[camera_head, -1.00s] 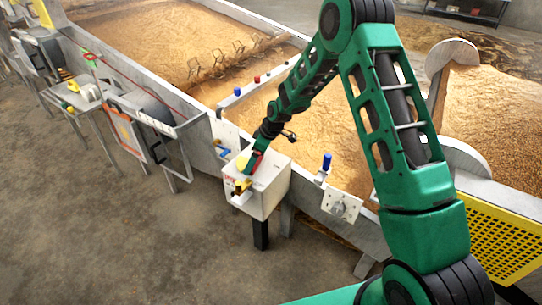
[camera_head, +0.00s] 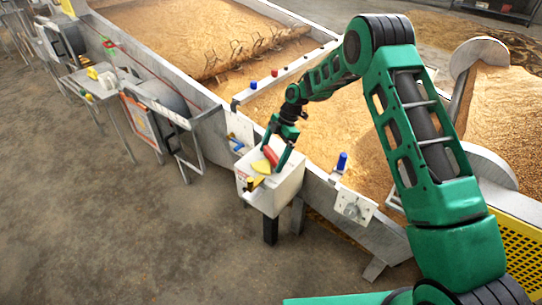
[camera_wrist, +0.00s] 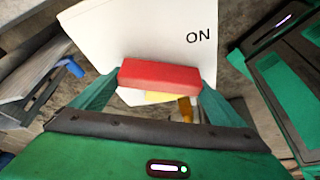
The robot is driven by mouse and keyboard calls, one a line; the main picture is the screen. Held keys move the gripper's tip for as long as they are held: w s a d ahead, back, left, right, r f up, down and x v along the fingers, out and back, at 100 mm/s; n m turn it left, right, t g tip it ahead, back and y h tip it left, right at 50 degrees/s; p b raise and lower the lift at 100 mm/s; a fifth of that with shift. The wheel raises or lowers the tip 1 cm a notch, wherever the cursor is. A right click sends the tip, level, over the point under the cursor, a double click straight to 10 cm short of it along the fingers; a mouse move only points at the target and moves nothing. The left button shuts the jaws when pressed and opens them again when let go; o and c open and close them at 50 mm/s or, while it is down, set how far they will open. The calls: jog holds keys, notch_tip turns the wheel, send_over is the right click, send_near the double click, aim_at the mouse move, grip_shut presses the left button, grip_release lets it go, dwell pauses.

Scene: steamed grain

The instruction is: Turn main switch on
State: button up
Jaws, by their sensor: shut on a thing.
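The main switch is a white box (camera_head: 280,190) at the side of the grain trough, with a red handle (camera_head: 271,156) on its top. In the wrist view the red handle (camera_wrist: 158,75) lies crosswise between my green fingers, and the white face (camera_wrist: 135,35) behind it reads "ON". My gripper (camera_head: 276,151) is shut on the red handle, one finger at each end. A yellow part (camera_head: 260,167) sits just below the handle, partly hidden in the wrist view.
A blue knob (camera_head: 342,161) stands right of the box above a metal plate (camera_head: 353,206). The grain trough (camera_head: 205,88) lies behind. Side tables with equipment (camera_head: 103,80) stand at left. The floor (camera_head: 150,235) in front is clear.

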jog(key=n, duration=0.2)
jog(key=w+d+n+g+h, duration=0.1)
jog(key=n, duration=0.1)
jog(key=shift+w+r+n, duration=0.1)
jog(key=shift+r+n, duration=0.05)
jog(key=shift+n, duration=0.15)
dwell(0.5)
jog(key=o, duration=1.2)
jog(key=v, duration=1)
jog(key=shift+w+r, duration=0.3)
